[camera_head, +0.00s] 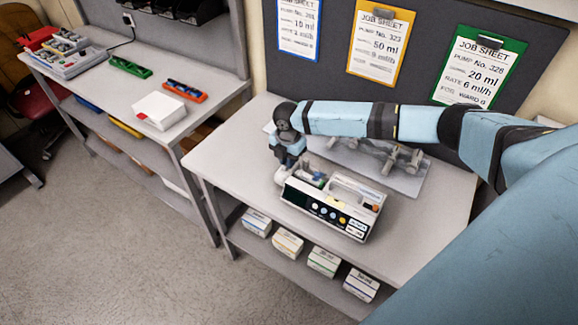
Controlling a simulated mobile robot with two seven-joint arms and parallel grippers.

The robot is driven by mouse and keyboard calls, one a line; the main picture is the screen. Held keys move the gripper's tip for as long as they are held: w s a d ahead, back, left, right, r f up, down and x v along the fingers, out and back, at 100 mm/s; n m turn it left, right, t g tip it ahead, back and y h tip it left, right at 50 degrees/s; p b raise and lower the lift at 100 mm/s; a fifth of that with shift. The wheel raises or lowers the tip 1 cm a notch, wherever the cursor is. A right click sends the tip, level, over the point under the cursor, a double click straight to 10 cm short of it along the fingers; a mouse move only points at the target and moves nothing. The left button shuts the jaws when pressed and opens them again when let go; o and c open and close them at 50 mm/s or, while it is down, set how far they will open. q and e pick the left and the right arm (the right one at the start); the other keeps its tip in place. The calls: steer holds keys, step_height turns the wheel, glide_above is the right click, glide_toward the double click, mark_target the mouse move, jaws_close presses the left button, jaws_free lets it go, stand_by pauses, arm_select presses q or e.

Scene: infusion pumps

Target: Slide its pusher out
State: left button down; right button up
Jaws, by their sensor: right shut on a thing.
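The infusion pump (330,209) is a white box with a dark front panel and several coloured buttons, on the near part of the right table. A clear cover or tray part shows on its top left, with a small blue piece in it. My right gripper (300,168) reaches down from above to the pump's back left end. It is shut on a small part there, which looks like the pusher; the fingers mostly hide it. My left gripper is not in view.
A grey stand with clamps (380,160) lies behind the pump under my right arm. Job sheets (380,45) hang on the board behind. Several small boxes (288,242) sit on the shelf below. A left bench (105,85) holds a white box and coloured trays.

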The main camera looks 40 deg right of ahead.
steer(key=shift+w+a+b, duration=0.4)
steer(key=shift+w+a, duration=0.05)
steer(key=shift+w, duration=0.65)
steer(key=shift+w+a+b, duration=0.35)
steer(key=shift+w+a, duration=0.1)
steer(key=shift+w, duration=0.7)
steer(key=shift+w+a+b, duration=0.4)
steer(key=shift+w+a, duration=0.05)
steer(key=shift+w, duration=0.65)
steer(key=shift+w+a, duration=0.15)
steer(key=shift+w, duration=0.2)
steer(key=o, duration=0.5)
steer(key=shift+o, duration=0.2)
step_height(320, 180, up, 7)
steer(key=p, duration=0.6)
